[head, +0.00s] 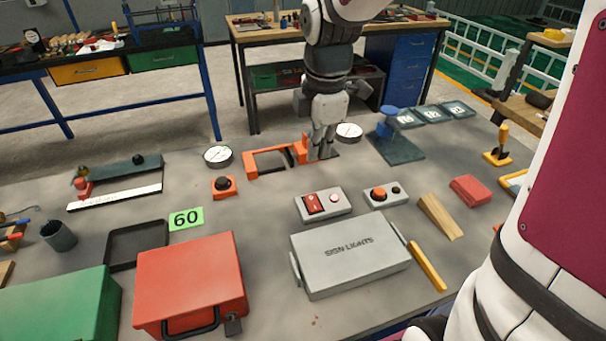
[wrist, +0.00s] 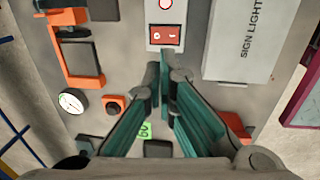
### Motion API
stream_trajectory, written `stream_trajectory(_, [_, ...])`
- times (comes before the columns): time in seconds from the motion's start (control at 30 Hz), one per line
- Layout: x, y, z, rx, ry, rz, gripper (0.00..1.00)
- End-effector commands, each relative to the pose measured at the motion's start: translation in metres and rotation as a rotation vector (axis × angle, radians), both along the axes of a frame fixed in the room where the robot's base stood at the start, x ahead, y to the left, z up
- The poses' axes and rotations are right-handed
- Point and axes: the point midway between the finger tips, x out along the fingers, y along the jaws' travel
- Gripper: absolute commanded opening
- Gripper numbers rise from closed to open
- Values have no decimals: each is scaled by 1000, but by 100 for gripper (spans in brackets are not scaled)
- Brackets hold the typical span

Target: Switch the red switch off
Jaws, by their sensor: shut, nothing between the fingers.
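The red switch (head: 316,203) is a rocker on a small grey box (head: 342,209), beside a round white indicator with a red rim (head: 334,199). In the wrist view the red switch (wrist: 165,35) shows small white marks; which side is pressed, I cannot tell. My gripper (head: 322,157) points down behind the box in the head view, apart from the switch. In the wrist view my gripper (wrist: 164,56) has its fingertips together and empty, near the box's edge just below the switch.
A grey case marked SIGN LIGHTS (head: 350,257) lies in front of the box. A control box with an orange button (head: 379,194) stands to its right. An orange frame (head: 268,162) is close to my gripper. A red case (head: 190,278) stands front left.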

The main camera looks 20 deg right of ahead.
Motion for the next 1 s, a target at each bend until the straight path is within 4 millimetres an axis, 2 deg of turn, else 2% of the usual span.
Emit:
stream_trajectory(0.2, [0,0,-1,0,1,-1,0])
stream_trajectory(0.37, [2,0,-15,1,3,0,0])
stream_trajectory(0.8, [11,1,-98,1,5,1,0])
stream_trajectory(1.0, [15,0,-127,1,3,0,0])
